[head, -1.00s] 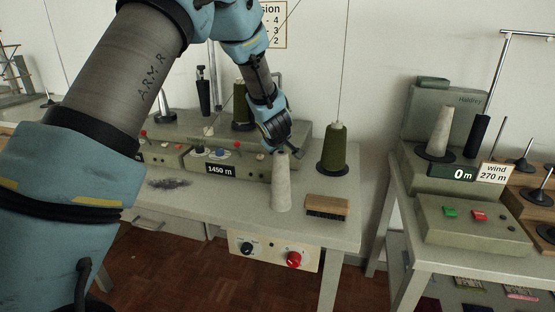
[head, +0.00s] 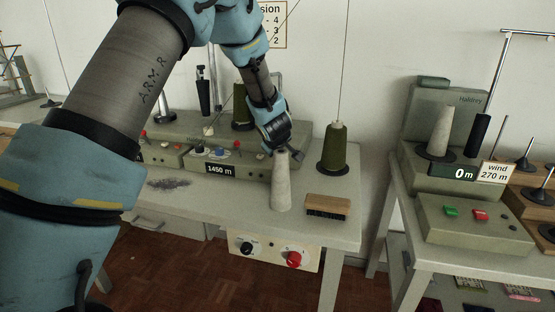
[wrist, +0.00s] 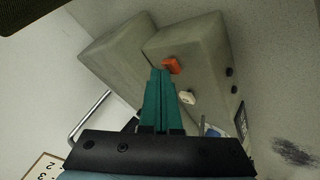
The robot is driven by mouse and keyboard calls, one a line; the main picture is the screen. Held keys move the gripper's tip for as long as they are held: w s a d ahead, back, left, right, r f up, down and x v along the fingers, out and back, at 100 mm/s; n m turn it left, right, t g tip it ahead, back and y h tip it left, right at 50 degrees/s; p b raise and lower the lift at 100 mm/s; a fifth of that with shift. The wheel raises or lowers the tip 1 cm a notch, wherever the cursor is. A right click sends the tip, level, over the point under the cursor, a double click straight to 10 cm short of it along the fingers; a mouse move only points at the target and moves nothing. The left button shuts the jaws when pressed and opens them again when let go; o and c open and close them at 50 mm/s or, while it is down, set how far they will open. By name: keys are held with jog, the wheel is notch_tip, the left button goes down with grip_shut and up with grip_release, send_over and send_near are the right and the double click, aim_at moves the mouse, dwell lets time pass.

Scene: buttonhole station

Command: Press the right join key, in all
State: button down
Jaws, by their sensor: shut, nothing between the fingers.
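A further red key (head: 143,133) is on the left-hand unit.
A pale cone (head: 281,183) and a green thread cone (head: 334,148) stand close to the gripper. A wooden brush (head: 328,206) lies at the table's right. The display (head: 220,169) reads 1450 m. A second machine (head: 470,225) stands on the right table.

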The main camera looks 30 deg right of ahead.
jog(key=shift+r, duration=0.1)
jog(key=shift+r+p, duration=0.85)
jog(key=shift+p, duration=0.15)
notch_tip(320, 180, up, 5)
jog(key=p, duration=0.4)
jog(key=shift+p, duration=0.4)
